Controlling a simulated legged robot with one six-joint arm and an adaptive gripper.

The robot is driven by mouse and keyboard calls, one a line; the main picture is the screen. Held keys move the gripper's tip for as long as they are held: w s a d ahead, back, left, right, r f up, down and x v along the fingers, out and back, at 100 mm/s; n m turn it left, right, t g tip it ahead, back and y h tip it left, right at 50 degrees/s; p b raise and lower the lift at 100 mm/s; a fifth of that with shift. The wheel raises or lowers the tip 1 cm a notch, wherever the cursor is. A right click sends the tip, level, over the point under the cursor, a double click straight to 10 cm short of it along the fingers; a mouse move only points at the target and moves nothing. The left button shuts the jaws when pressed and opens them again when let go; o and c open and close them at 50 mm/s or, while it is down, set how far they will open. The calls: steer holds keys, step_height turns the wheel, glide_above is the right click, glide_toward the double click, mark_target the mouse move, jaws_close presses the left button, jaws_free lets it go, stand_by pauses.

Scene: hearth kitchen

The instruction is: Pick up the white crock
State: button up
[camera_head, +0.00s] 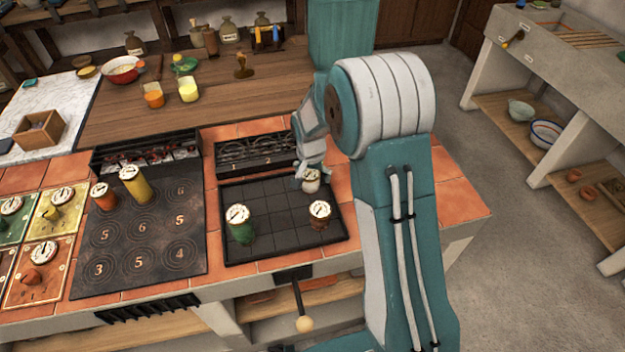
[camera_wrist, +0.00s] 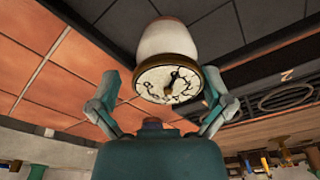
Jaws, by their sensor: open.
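The white crock (camera_head: 311,184) stands at the back right corner of the black gridded tray (camera_head: 262,258). It has a round dial-like lid with dark marks. In the wrist view the white crock (camera_wrist: 167,42) shows close up, its dial lid facing my camera. My gripper (camera_head: 312,172) is at the crock from above, partly hiding it in the head view. In the wrist view my gripper (camera_wrist: 161,76) is open, with one finger on each side of the lid and visible gaps between.
A green crock (camera_head: 239,228) and a brown crock (camera_head: 319,216) stand on the same tray. A black grate (camera_head: 250,152) lies behind it. A stove plate (camera_head: 140,240) with numbered rings is left, bearing orange (camera_head: 103,198) and yellow (camera_head: 135,187) crocks.

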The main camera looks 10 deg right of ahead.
steer(key=shift+w+f, duration=0.1)
steer(key=shift+f, duration=0.5)
steer(key=shift+a+f, duration=0.15)
steer(key=shift+a, duration=0.45)
steer(key=shift+d, duration=0.15)
steer(key=c, duration=0.8)
steer(key=shift+d, duration=0.25)
steer(key=c, duration=0.4)
steer(key=shift+a, duration=0.1)
steer(key=shift+a+r, duration=0.1)
steer(key=shift+r, duration=0.5)
steer(key=s+a+r, duration=0.9)
steer(key=s+r, duration=0.1)
steer(key=r, duration=0.1)
steer(key=shift+s+r, duration=0.35)
steer(key=shift+r, duration=0.05)
